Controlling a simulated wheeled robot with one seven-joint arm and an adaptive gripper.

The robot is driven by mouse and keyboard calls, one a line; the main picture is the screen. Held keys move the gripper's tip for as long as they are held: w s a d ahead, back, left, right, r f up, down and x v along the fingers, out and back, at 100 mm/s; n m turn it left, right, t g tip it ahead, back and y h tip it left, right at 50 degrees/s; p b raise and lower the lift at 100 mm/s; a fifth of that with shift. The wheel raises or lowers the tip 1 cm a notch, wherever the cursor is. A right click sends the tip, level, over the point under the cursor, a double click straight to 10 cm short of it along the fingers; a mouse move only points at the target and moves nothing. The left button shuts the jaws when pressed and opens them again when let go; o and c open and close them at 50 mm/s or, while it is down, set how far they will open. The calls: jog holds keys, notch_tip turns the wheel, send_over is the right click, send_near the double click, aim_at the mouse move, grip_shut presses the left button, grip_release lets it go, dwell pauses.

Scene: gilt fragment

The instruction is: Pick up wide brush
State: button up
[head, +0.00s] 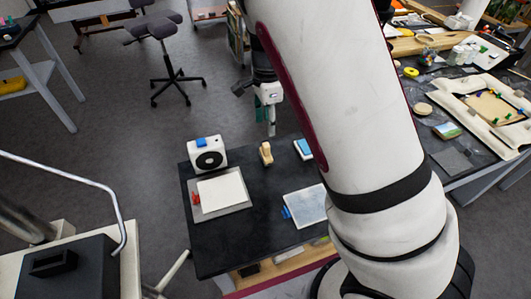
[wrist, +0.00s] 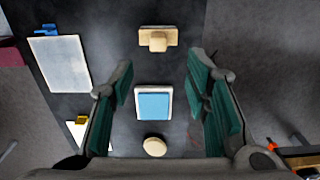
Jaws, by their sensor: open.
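The wide brush, a pale wooden block with a raised grip (head: 266,153), stands on the dark table. In the wrist view the brush (wrist: 158,39) is at the top centre, beyond the fingertips. My gripper (head: 270,125) is above the table's far edge in the head view, apart from the brush. In the wrist view my gripper (wrist: 160,78) shows two green-padded fingers spread wide with nothing held. The brush's underside is hidden.
A white-framed blue pad (wrist: 153,104) and a round beige piece (wrist: 155,146) lie below the brush in the wrist view. A blue-clipped board (head: 308,204), a white board (head: 221,192) and a white box with a black dial (head: 208,158) share the table (head: 222,243).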

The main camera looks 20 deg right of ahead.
aim_at(266, 144)
notch_tip(266, 144, down, 5)
jog(key=shift+r, duration=0.1)
jog(key=shift+s+a+f, duration=0.1)
jog(key=shift+f, duration=1.25)
jog(key=shift+s+a+f, duration=0.1)
jog(key=shift+f, duration=1.25)
grip_shut()
